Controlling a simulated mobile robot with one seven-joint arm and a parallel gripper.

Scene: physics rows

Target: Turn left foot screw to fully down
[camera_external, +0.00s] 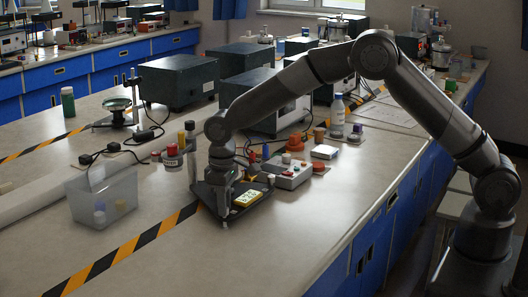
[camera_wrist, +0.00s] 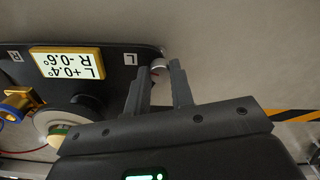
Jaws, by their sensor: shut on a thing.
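A dark levelling plate (camera_external: 258,212) lies on the bench beneath my gripper (camera_external: 222,205). Its yellow-framed display (camera_external: 248,198) also shows in the wrist view (camera_wrist: 68,64), reading L+0.4° and R-0.6°. In the wrist view, my gripper (camera_wrist: 160,70) is at the plate corner marked L (camera_wrist: 130,58). Its two fingers are shut on the left foot screw (camera_wrist: 160,65), a small pale knob mostly hidden between the fingertips. The corner marked R (camera_wrist: 14,55) is at the far left of that view. In the external view the arm and fingers hide the left screw.
A control box (camera_external: 290,174) with coloured buttons stands right of the plate. A clear bin (camera_external: 103,198) with small items stands to the left. Small jars (camera_external: 172,157) and cables lie behind. A striped tape (camera_external: 130,250) crosses the bench; the front bench is clear.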

